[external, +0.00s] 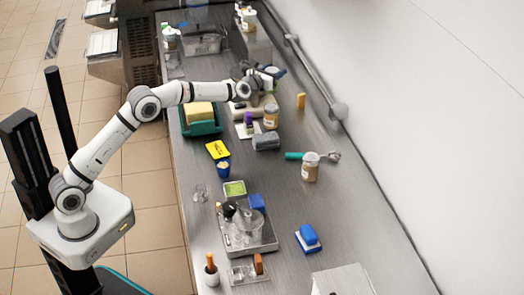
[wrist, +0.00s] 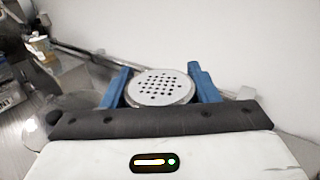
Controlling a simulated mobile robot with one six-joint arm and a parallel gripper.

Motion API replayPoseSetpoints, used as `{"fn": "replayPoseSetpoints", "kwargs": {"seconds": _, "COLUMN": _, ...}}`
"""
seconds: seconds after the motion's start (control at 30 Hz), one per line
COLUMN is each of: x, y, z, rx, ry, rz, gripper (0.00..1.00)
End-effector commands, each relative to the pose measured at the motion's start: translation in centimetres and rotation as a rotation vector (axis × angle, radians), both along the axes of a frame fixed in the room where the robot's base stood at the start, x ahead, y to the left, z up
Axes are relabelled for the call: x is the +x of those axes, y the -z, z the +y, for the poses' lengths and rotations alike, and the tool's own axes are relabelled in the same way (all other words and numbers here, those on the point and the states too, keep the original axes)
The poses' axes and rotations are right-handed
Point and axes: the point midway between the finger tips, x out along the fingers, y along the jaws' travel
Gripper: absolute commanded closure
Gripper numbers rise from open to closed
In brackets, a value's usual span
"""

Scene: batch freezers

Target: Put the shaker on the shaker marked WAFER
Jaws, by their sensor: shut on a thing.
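My gripper (external: 273,71) is over the far part of the steel counter. In the wrist view its blue fingers (wrist: 206,84) stand either side of a shaker with a round, perforated metal lid (wrist: 160,87), and they are shut on it. The lid faces the camera and hides the shaker's body. A shaker with brown contents (external: 271,116) stands on the counter in front of my gripper. Another (external: 310,167) stands nearer, and one (external: 248,19) stands on a raised box at the back. I cannot read which is marked WAFER.
A green bin with a yellow block (external: 200,114) and a grey block (external: 266,142) lie near the arm. A teal-handled scoop (external: 312,156) lies by the nearer shaker. A rail (external: 310,72) runs along the wall.

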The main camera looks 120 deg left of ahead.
Motion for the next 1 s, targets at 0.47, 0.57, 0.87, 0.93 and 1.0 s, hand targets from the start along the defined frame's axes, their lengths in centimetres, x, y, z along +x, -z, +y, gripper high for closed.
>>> {"fn": "replayPoseSetpoints", "kwargs": {"seconds": 0.47, "x": 0.0, "y": 6.4, "z": 0.0, "rx": 0.0, "ry": -0.001, "rz": 0.001, "gripper": 0.76}}
{"fn": "replayPoseSetpoints", "kwargs": {"seconds": 0.57, "x": 0.1, "y": 7.0, "z": -0.1, "rx": 0.002, "ry": 0.0, "rz": 0.0, "gripper": 0.76}}
{"fn": "replayPoseSetpoints", "kwargs": {"seconds": 0.87, "x": 0.1, "y": 7.2, "z": -0.1, "rx": 0.003, "ry": 0.0, "rz": 0.0, "gripper": 0.76}}
{"fn": "replayPoseSetpoints", "kwargs": {"seconds": 0.93, "x": 0.1, "y": 7.4, "z": -0.1, "rx": 0.003, "ry": 0.0, "rz": -0.001, "gripper": 0.76}}
{"fn": "replayPoseSetpoints", "kwargs": {"seconds": 1.0, "x": 0.1, "y": 7.4, "z": -0.1, "rx": 0.002, "ry": 0.0, "rz": -0.001, "gripper": 0.43}}
